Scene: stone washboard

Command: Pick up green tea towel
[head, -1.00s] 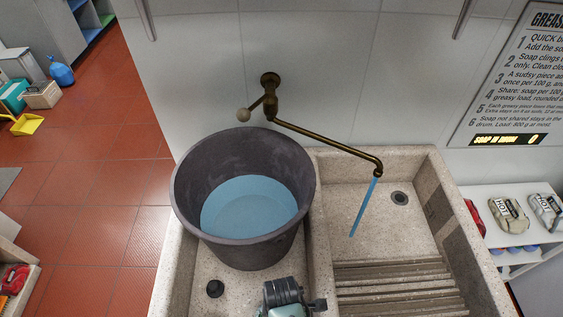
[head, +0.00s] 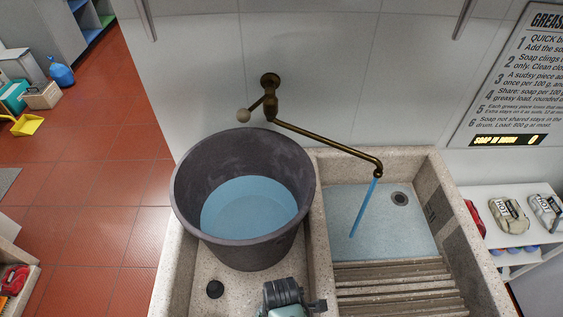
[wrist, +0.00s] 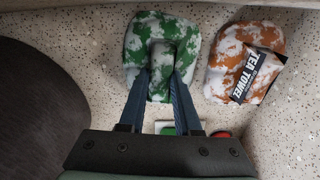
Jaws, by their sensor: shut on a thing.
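The green tea towel (wrist: 160,28), green with white blotches, is in the wrist view at the top middle, on speckled stone. My gripper (wrist: 161,84) is shut on it, a finger on each side of its near middle part. The towel is hidden in the head view. There, only a dark part of my arm shows at the bottom edge, and the fingertips are out of sight.
An orange and white tea towel (wrist: 243,62) lies just right. A dark tub (head: 245,150) of blue water stands in the left basin. A tap (head: 325,141) runs into the right basin (head: 475,265), above a ribbed washboard (head: 395,290). Small red and green things (wrist: 222,134) show beneath my gripper.

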